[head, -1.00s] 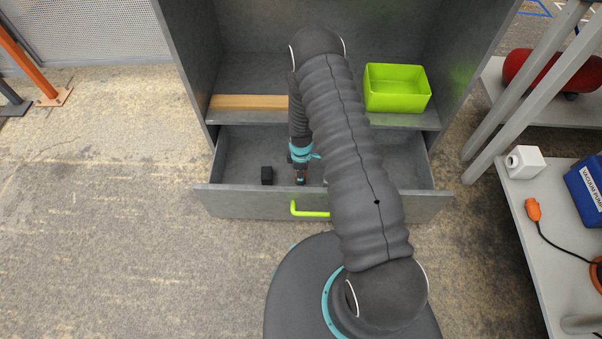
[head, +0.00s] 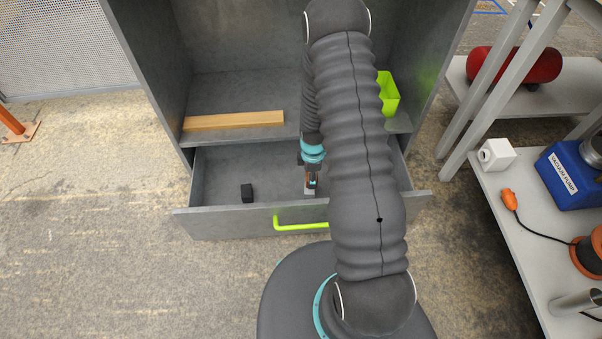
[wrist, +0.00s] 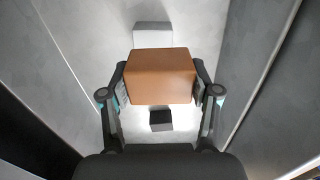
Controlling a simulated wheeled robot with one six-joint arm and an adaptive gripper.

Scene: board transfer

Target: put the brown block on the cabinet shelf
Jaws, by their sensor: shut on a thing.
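My gripper (head: 311,182) is shut on the brown block (wrist: 161,75), which fills the space between its two fingers in the wrist view. My gripper points down over the open drawer (head: 235,223). A black block (head: 247,193) and a grey block (wrist: 153,34) also show beneath the held block in the wrist view. The cabinet shelf (head: 240,139) is above and behind the drawer. My arm hides its middle.
A wooden board (head: 233,121) lies on the shelf's left part. A green bin (head: 388,95) stands at its right, partly hidden by my arm. Cabinet side walls bound the shelf. A bench with a vacuum pump (head: 572,175) is on the right.

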